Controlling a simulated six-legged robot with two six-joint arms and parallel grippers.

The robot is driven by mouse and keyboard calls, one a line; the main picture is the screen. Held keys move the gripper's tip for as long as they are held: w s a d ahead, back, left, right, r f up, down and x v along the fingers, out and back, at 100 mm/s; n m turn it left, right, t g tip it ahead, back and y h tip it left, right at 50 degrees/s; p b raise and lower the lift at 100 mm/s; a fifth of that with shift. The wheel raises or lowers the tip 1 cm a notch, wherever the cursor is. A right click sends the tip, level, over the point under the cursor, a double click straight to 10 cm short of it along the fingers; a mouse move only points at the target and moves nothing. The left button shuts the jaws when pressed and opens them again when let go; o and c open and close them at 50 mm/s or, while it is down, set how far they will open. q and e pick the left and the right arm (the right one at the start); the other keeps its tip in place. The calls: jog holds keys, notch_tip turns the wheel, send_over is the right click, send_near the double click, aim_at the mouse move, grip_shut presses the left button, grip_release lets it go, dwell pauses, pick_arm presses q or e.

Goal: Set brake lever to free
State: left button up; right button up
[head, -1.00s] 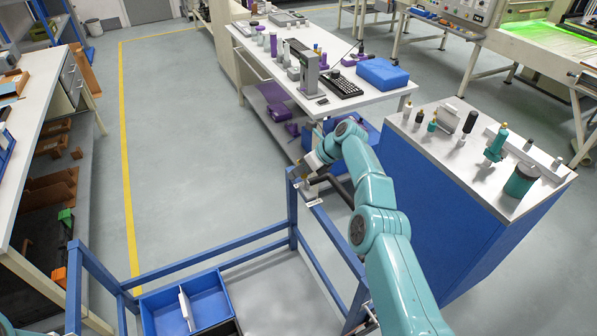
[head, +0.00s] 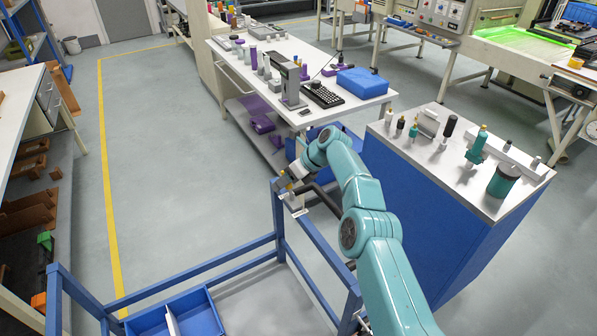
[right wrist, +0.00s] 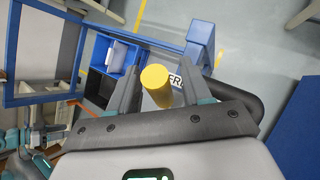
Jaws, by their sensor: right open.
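The brake lever's round yellow knob (right wrist: 156,78) shows in the right wrist view between the two fingers of my right gripper (right wrist: 155,88). The fingers are open, with a visible gap on each side of the knob. In the head view, my right gripper (head: 284,183) is at the top of the blue cart's corner post (head: 278,215), where the lever is too small to make out. A teal and grey part at the lower left of the wrist view may be my left gripper; its jaws are unclear.
The blue cart frame (head: 315,285) carries a blue bin (head: 205,318) on its deck. A black push bar (head: 325,200) runs close to my right gripper. A blue cabinet (head: 430,210) with bottles on top stands to the right. Open floor lies left of the cart.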

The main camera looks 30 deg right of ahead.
jog(key=b, duration=0.1)
jog(key=s+d+b, duration=0.1)
jog(key=b, duration=0.1)
jog(key=shift+r, duration=0.25)
pick_arm(q)
notch_tip(320, 180, down, 2)
jog(key=shift+p, duration=0.95)
pick_arm(e)
jog(key=v, duration=1.4)
jog(key=shift+r, duration=0.2)
jog(key=shift+w+a, duration=0.15)
jog(key=shift+w, duration=0.05)
